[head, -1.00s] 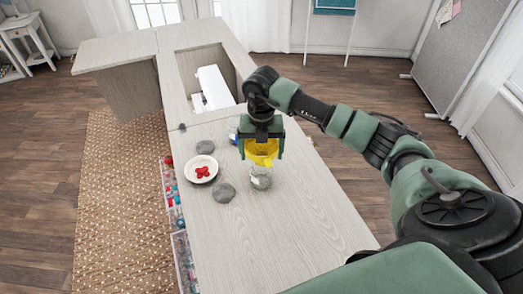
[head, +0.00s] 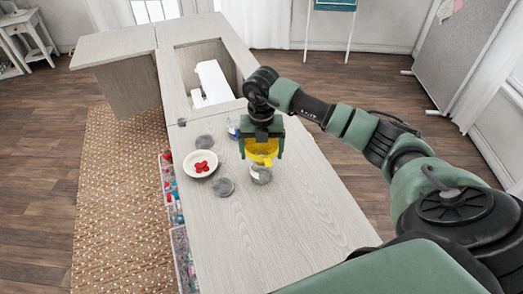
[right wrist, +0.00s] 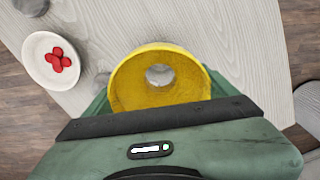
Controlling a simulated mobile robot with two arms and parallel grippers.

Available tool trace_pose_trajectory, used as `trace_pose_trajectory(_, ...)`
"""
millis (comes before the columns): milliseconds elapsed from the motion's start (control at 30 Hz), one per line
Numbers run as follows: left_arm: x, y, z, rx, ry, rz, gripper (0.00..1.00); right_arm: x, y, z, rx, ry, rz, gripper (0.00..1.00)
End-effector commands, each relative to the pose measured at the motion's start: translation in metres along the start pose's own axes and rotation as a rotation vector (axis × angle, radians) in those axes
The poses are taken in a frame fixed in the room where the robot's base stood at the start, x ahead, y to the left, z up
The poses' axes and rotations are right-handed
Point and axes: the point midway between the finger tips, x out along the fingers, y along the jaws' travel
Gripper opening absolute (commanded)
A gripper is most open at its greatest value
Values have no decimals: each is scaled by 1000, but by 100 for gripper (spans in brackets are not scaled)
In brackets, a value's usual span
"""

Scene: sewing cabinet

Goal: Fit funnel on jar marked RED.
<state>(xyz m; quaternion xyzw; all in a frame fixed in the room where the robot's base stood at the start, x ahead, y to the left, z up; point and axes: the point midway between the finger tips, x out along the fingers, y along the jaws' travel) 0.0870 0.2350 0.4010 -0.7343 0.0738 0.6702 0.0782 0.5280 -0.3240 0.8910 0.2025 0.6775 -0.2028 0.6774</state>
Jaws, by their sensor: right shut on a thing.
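The yellow funnel (head: 262,148) is held in my right gripper (head: 262,156), which is shut on it. A clear glass jar (head: 261,175) stands on the cabinet top just below the funnel in the head view. Whether the funnel touches the jar's rim cannot be told, and no RED mark is readable on it. In the right wrist view I look down into the wide mouth of the funnel (right wrist: 130,88). A pale grey patch shows through its hole; the jar is otherwise hidden there. My left gripper is not in view.
A white dish (head: 187,168) with red pieces stands left of the jar, with grey discs (head: 204,141) (head: 223,187) near it. A partly hidden bluish item (head: 232,130) is behind the gripper. A white sewing machine (head: 214,82) sits in the recess. The cabinet top's near part (head: 270,235) is clear.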

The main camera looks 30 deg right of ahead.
Motion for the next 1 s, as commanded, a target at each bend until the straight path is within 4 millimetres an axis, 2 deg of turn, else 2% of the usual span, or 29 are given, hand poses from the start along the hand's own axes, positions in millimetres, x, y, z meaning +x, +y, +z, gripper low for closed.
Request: trace_pose_trajectory(1000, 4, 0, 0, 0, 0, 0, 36, 6, 0, 0, 0, 0, 0, 48)
